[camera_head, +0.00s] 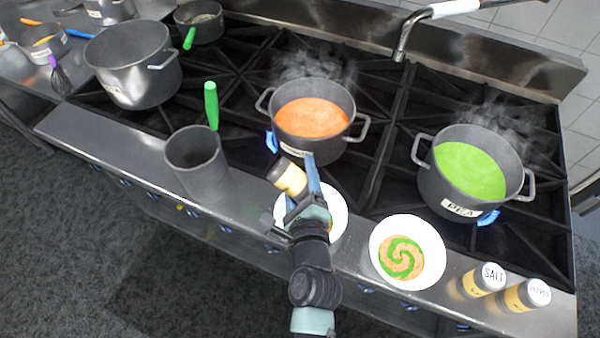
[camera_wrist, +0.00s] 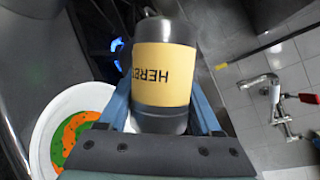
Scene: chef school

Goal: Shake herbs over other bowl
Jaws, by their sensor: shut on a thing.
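My gripper (camera_head: 309,190) is shut on the herbs shaker (camera_head: 288,178), a dark jar with a yellow label. In the wrist view the jar (camera_wrist: 163,75) sits between my blue fingers, and its "HERBS" lettering reads upside down. In the head view the shaker is tilted, above or beside a white bowl (camera_head: 339,208) that my arm partly hides. In the wrist view this bowl (camera_wrist: 45,120) holds orange and green soup. A second white bowl (camera_head: 430,236) with an orange and green swirl stands to the right.
Steaming pots of orange soup (camera_head: 312,117) and green soup (camera_head: 468,171) stand over blue flames behind the bowls. Salt (camera_head: 484,280) and pepper (camera_head: 527,295) shakers stand right of the second bowl. A tall dark container (camera_head: 199,165) with a green-handled tool stands left.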

